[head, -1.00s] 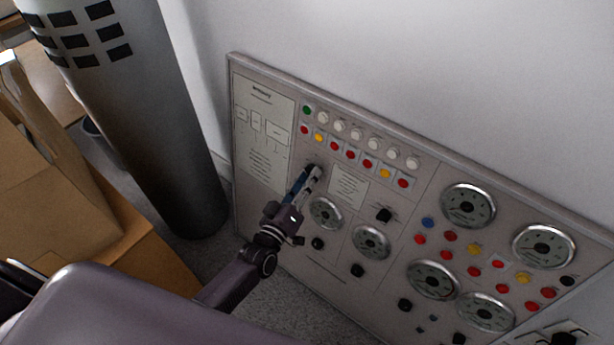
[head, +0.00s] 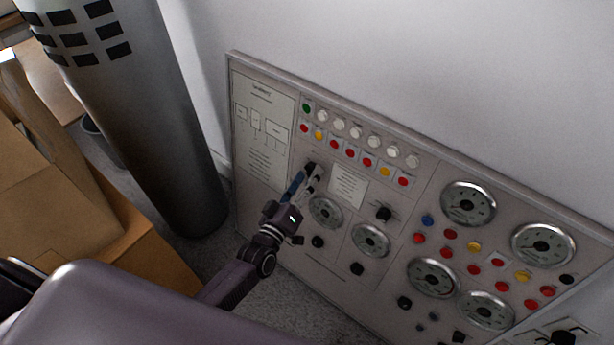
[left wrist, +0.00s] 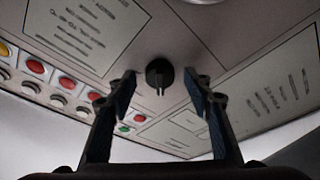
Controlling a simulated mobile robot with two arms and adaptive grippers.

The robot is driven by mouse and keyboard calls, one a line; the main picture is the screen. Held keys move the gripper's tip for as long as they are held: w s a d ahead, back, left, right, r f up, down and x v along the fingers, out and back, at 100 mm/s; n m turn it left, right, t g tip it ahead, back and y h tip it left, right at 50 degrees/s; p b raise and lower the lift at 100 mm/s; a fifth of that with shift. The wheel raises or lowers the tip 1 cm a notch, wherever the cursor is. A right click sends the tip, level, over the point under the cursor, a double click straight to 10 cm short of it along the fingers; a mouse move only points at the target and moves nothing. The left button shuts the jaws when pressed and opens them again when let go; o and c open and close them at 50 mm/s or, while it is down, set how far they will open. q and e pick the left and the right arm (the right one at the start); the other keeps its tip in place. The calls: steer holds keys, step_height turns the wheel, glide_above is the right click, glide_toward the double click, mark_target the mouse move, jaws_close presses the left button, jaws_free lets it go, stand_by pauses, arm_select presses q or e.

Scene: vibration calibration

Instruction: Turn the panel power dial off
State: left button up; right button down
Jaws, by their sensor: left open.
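The grey control panel (head: 400,200) stands against the white wall. A black dial (left wrist: 159,73) shows in the left wrist view, its grip ridge pointing down in the picture. My left gripper (left wrist: 162,82) is open, with one finger on each side of the dial. I see gaps between the fingers and the dial; whether they reach its depth I cannot tell. In the head view my left gripper (head: 310,174) is at the panel's left part, beside a white label, and mostly covers the dial. My right gripper is not in view.
Rows of coloured buttons (head: 351,154) lie just above the gripper. Round gauges (head: 326,211) and other black knobs (head: 384,213) are to the right and below. A grey column (head: 165,130) and cardboard boxes (head: 70,210) stand to the left.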

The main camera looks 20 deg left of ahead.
arm_select(q)
steer(key=s+a, duration=0.1)
steer(key=s, duration=1)
steer(key=shift+s+a, duration=0.3)
steer(key=shift+a, duration=0.1)
